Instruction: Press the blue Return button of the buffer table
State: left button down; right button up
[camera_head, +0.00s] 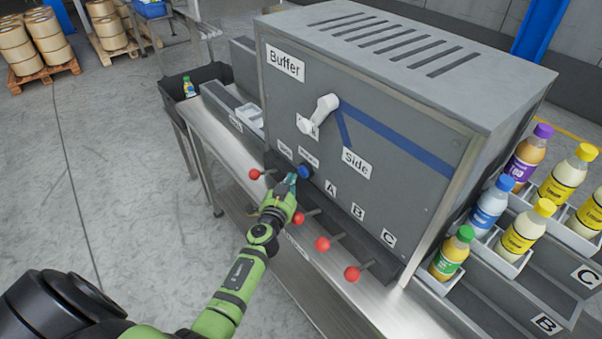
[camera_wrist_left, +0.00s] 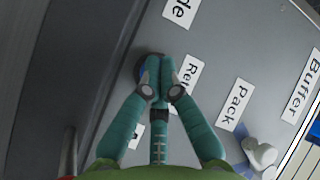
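The blue Return button (camera_head: 305,171) sits low on the front of the grey Buffer cabinet (camera_head: 385,140), below a small white label. My left gripper (camera_head: 291,180) is right at the button, its fingertips beside or against it. In the left wrist view the teal fingers (camera_wrist_left: 156,68) are together with nothing between them. They cover most of the button, and only a dark and blue edge (camera_wrist_left: 142,72) shows beside them. The "Ret..." label (camera_wrist_left: 187,84) is partly hidden by a finger. I cannot tell whether the button is pressed in. My right gripper is not in view.
Red-knobbed levers (camera_head: 322,244) stick out along the table's front edge near my arm. A white rotary handle (camera_head: 318,114) is above the button. Bottles (camera_head: 489,205) stand in trays at the right.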

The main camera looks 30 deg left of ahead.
pick_arm(q)
jog(key=shift+w, duration=0.1)
dwell(0.6)
jog(key=shift+w+d, duration=0.2)
jog(key=shift+w, duration=0.1)
